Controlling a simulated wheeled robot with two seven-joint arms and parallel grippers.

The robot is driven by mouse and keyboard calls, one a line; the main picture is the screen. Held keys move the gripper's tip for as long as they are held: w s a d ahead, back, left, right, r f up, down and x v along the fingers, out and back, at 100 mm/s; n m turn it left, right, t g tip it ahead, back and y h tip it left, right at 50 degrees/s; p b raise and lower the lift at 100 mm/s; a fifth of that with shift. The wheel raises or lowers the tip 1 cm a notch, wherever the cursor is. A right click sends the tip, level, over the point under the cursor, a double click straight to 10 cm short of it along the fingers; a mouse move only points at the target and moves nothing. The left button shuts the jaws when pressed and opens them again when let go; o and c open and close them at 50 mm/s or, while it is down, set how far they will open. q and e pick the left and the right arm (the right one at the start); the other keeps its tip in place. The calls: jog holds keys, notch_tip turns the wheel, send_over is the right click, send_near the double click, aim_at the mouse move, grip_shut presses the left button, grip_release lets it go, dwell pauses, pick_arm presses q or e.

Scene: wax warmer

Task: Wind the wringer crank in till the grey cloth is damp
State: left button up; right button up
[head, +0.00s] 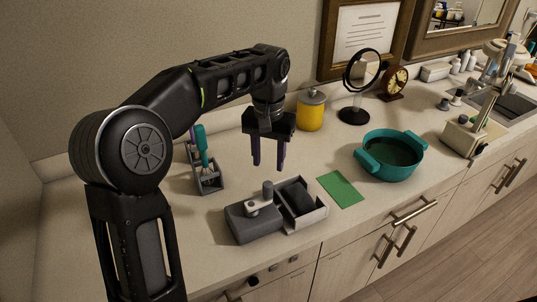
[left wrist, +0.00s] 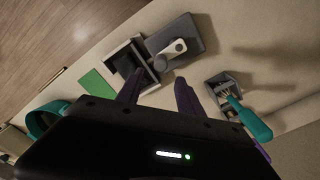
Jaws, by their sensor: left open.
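The wringer (head: 250,224) is a dark grey box near the front of the counter; it also shows in the left wrist view (left wrist: 190,36). Its crank (head: 253,208) is a light grey arm on top with an upright dark knob (head: 268,189) at the end toward the tray. A light-walled tray (head: 314,217) adjoins the wringer on its right. A dark grey lump, apparently the cloth (head: 299,196), lies in it; its dampness cannot be told. My left gripper (head: 269,168) is open and empty, pointing down above and behind the knob. My right gripper is not in view.
A grey holder (head: 209,184) with teal-handled tools stands behind left. A green sheet (head: 340,189) lies right of the tray, with a teal two-handled pot (head: 390,158) beyond it. A yellow jar (head: 311,111), round mirror (head: 361,73) and clock (head: 394,83) stand at the back.

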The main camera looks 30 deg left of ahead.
aim_at(269, 183)
pick_arm(q)
jog(key=shift+f, duration=3.8)
jog(key=shift+f, duration=0.2)
jog(key=shift+c, duration=0.5)
grip_shut()
